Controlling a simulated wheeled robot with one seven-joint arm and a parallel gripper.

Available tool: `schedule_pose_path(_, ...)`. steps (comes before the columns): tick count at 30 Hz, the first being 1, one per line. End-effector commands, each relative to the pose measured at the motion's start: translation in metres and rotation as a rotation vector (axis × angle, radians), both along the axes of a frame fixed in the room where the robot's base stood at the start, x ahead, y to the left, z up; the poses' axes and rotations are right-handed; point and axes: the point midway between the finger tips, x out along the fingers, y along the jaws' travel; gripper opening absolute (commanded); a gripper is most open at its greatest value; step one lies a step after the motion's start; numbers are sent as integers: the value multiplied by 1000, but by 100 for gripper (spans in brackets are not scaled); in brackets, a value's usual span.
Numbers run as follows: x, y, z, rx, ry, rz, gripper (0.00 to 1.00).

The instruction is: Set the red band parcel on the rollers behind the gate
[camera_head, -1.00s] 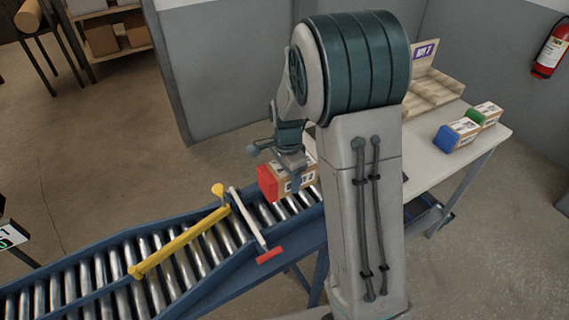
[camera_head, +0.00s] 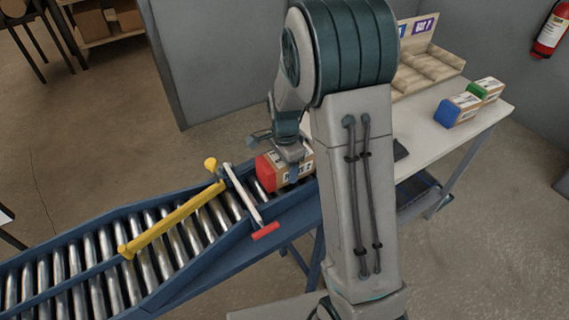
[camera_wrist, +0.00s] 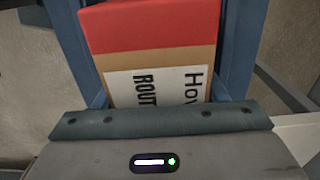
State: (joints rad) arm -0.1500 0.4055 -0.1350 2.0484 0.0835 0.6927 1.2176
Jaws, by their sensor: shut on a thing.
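The red band parcel (camera_head: 272,173) is a brown box with a red end and a white printed label. My gripper (camera_head: 290,152) is shut on it from above. The parcel is at the upper right end of the roller conveyor (camera_head: 150,262), on the far side of the white gate bar (camera_head: 243,192) with its red end. In the wrist view the parcel (camera_wrist: 150,35) sits between the blue side rails. I cannot tell whether its underside touches the rollers.
A yellow bar (camera_head: 172,222) lies slantwise across the rollers, left of the gate. A white table (camera_head: 440,150) at right holds a blue-ended parcel (camera_head: 455,110), a green-ended parcel (camera_head: 485,90) and a divided tray (camera_head: 425,75). A fire extinguisher (camera_head: 551,35) hangs on the wall.

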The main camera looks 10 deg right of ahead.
Motion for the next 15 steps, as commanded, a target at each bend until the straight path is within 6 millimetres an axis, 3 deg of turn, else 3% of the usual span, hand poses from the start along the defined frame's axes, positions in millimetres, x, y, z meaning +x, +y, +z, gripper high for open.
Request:
schedule_pose_path(6, 0, 0, 1, 0, -1, 0, 32)
schedule_pose_path(7, 0, 0, 1, 0, -1, 0, 74)
schedule_pose_path(9, 0, 0, 1, 0, -1, 0, 91)
schedule_pose_path(15, 0, 0, 0, 0, 0, 0, 91)
